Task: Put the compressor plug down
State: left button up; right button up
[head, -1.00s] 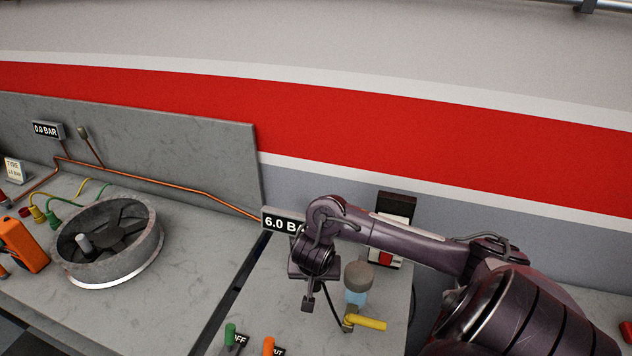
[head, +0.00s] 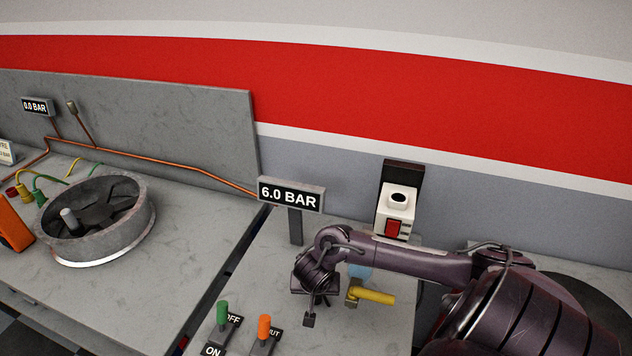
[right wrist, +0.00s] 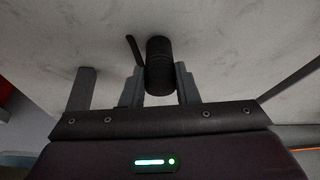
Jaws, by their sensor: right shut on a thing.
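The compressor plug (right wrist: 158,66) is a short black cylinder in the right wrist view. My right gripper (right wrist: 159,88) is shut on it, with one grey finger on each side. A thin dark strip, perhaps its cable, sticks out beside it. In the head view my right gripper (head: 311,316) is low over the grey bench top (head: 270,245), left of a yellow lever. The plug cannot be made out there. Whether it touches the bench is not clear. My left gripper is out of view.
A white box with a red switch (head: 396,213) is on the wall behind my arm. The 6.0 BAR display (head: 291,194) stands left of it. A yellow lever (head: 375,296), a green lever (head: 222,312) and an orange lever (head: 264,327) are close by. A round fan housing (head: 100,240) sits left.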

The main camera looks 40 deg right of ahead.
jog(key=shift+f, duration=0.15)
jog(key=o, duration=1)
jog(key=shift+f, duration=0.1)
jog(key=shift+r, duration=0.25)
jog(key=p+v, duration=0.7)
jog(key=v, duration=0.4)
jog(key=shift+s+a+r, duration=0.1)
jog(key=shift+s+r, duration=0.05)
jog(key=shift+r, duration=0.2)
